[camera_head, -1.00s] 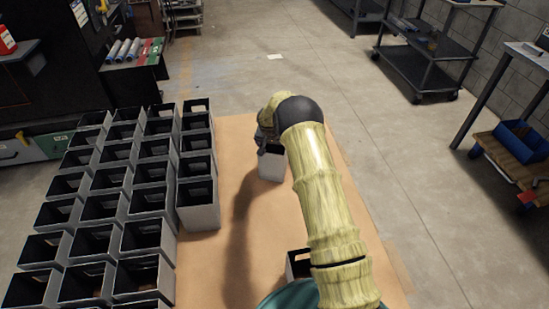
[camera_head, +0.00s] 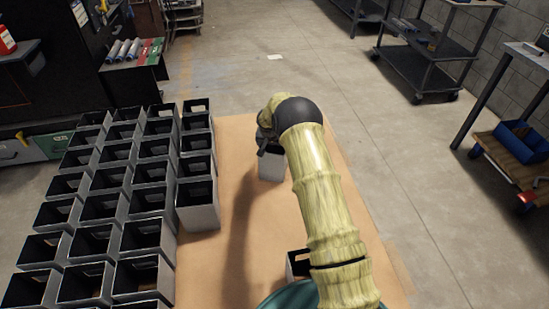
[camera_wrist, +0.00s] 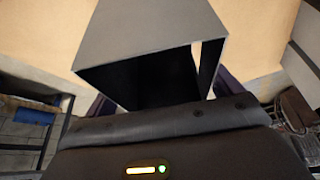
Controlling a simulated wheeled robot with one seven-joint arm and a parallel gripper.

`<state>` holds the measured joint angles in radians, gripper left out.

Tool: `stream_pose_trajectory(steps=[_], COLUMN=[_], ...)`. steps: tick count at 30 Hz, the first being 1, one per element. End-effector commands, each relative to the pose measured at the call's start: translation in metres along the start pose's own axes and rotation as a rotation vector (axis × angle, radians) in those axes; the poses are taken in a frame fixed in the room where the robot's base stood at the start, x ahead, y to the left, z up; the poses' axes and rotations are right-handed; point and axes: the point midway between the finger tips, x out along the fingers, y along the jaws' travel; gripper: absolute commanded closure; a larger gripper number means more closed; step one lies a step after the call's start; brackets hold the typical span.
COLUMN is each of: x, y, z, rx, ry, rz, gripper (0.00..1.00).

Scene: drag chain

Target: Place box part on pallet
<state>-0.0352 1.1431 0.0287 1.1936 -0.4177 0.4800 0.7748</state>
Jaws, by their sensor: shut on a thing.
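A grey open-topped box part (camera_head: 272,166) is at my gripper (camera_head: 268,146), over the tan pallet surface (camera_head: 237,260). My gripper is shut on this box part. In the wrist view the box part (camera_wrist: 150,35) fills the upper middle, with its dark open end toward the camera and a slot near its right edge. The fingertips are mostly hidden by the arm and the box part. I cannot tell whether the box part touches the pallet. Rows of like grey boxes (camera_head: 198,215) stand upright on the left of the pallet.
Another box (camera_head: 297,265) stands at the front, partly behind my arm. Bare pallet lies between the rows and the held box. A black cart (camera_head: 425,72) and a shelf with a blue bin (camera_head: 522,140) stand at the right. A dark workbench (camera_head: 135,75) is at the back left.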

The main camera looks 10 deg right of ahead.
Motion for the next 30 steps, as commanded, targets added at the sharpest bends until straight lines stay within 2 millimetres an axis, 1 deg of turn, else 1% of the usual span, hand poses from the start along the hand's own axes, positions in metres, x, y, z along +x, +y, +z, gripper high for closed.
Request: stream_pose_trajectory(steps=[7, 11, 14, 21, 24, 27, 30], x=[-0.002, -0.009, -0.022, -0.066, -0.082, -0.092, -0.097], y=[0.000, 0.000, 0.000, 0.000, 0.000, 0.000, 0.000], z=[-0.002, -0.005, -0.011, -0.029, -0.035, -0.039, -0.041], rx=[0.001, 0.002, 0.002, 0.002, 0.001, 0.001, 0.000], ry=[0.003, 0.004, 0.006, 0.006, 0.004, 0.004, 0.002], rz=[-0.001, -0.001, -0.002, -0.002, -0.002, -0.002, -0.001], gripper=[0.78, 0.78, 0.78, 0.78, 0.78, 0.78, 0.78])
